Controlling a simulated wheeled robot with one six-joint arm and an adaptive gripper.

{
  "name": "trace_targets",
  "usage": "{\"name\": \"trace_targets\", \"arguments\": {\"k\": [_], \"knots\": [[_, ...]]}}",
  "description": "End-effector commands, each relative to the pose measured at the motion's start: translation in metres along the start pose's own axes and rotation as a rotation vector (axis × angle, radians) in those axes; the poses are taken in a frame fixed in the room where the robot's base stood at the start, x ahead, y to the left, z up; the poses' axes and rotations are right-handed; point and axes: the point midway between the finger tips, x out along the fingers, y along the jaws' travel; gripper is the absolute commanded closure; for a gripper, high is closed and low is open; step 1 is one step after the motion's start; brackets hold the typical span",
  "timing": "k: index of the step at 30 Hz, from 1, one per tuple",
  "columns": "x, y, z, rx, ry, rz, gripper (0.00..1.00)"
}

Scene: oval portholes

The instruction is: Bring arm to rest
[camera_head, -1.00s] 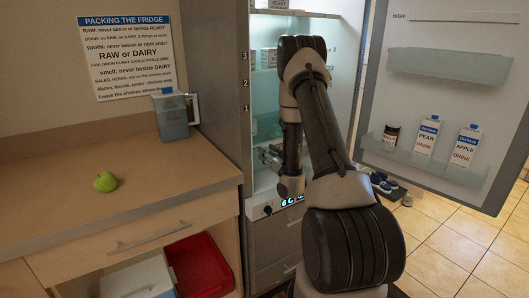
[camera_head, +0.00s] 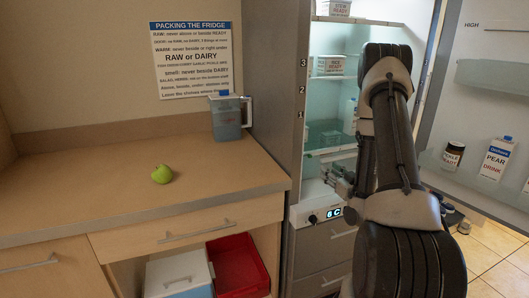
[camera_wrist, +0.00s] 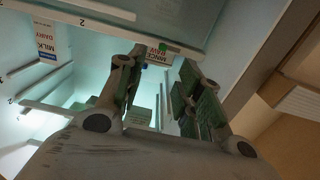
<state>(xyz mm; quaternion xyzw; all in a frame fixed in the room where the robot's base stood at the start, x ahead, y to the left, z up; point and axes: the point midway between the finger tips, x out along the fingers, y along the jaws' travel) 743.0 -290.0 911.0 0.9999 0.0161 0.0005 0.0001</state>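My arm reaches from the lower right toward the open fridge (camera_head: 297,190), up and then down again at its front. My gripper (camera_wrist: 160,72) is open in the wrist view, its two fingers apart with nothing held between them. In the head view the gripper (camera_head: 341,182) is small and partly hidden by my arm, low at the fridge opening near the temperature display. Fridge shelves, a milk carton (camera_wrist: 46,42) and a label reading mince, raw (camera_wrist: 158,54) show beyond the fingers.
The fridge door (camera_head: 470,85) stands open at the right, with a jar (camera_head: 452,155) and a pear drink carton (camera_head: 495,158) on its shelf. At the left, the counter (camera_head: 100,195) holds a green apple (camera_head: 162,174) and a lidded jug (camera_head: 227,118). A red bin (camera_head: 238,265) sits below.

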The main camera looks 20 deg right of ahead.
Motion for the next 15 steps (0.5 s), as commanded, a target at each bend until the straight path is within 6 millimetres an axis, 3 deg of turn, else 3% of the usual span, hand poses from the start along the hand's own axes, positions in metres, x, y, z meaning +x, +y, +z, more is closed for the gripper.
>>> {"name": "trace_targets", "arguments": {"k": [4, 8, 12, 15], "knots": [[0.004, -0.001, -0.004, -0.012, -0.015, -0.005, 0.64], [0.019, -0.008, -0.021, -0.069, -0.098, -0.024, 0.64], [0.033, -0.017, -0.055, -0.154, -0.263, -0.023, 0.64], [0.029, -0.023, -0.081, -0.196, -0.390, 0.000, 0.64]]}}
